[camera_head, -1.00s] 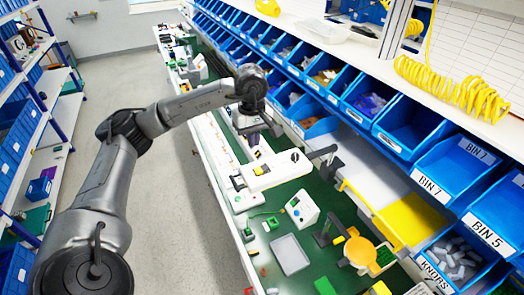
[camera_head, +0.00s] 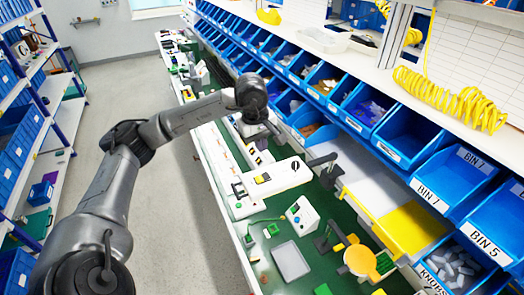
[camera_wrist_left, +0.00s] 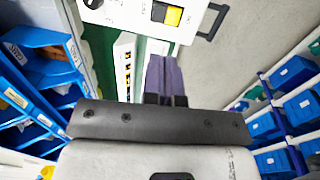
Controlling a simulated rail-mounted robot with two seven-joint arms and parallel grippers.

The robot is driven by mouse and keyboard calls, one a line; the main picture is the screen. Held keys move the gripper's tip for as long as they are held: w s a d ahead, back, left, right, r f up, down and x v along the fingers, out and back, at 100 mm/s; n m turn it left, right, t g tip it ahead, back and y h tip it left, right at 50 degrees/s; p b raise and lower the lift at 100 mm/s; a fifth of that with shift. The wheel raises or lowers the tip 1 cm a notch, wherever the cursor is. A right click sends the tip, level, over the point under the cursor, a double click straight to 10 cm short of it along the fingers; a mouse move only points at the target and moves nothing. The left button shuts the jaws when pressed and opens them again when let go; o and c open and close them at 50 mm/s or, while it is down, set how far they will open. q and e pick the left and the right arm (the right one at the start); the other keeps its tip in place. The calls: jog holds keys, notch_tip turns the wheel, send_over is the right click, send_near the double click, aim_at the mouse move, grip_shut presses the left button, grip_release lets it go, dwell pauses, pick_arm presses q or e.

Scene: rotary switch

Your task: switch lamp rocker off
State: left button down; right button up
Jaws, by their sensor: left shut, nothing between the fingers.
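A white switch box (camera_head: 276,178) stands on the green bench top in the middle of the head view. It carries a black and yellow rocker (camera_head: 262,178), which also shows at the top of the left wrist view (camera_wrist_left: 168,14). My left gripper (camera_wrist_left: 163,62) has purple fingers, shut together and empty. In the wrist view the fingertips lie just below the box's edge and do not visibly touch the rocker. In the head view the left wrist hangs beyond the box, with the fingers mostly hidden. My right gripper is not in view. I cannot read the rocker's position.
Blue bins (camera_head: 410,130) line the right side of the bench. A dark handle (camera_head: 322,160) stands at the box's right end. Nearer are a small white box with buttons (camera_head: 301,215), a grey tray (camera_head: 291,261) and an orange disc (camera_head: 360,259). Open floor lies left of the bench.

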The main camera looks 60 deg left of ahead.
aim_at(266, 176)
pick_arm(q)
jog(key=f+p, duration=0.1)
jog(key=f, duration=0.3)
jog(key=w+f+p, duration=0.1)
jog(key=f, duration=0.3)
jog(key=f+p, duration=0.1)
jog(key=f, duration=0.3)
jog(key=shift+w+d+p, duration=0.1)
jog(key=shift+w+p, duration=0.2)
jog(key=shift+w, duration=0.05)
jog(key=shift+f, duration=0.1)
jog(key=shift+w+f+b, duration=0.1)
jog(key=shift+f+b, duration=0.3)
jog(key=shift+b, duration=0.3)
jog(key=shift+r, duration=0.15)
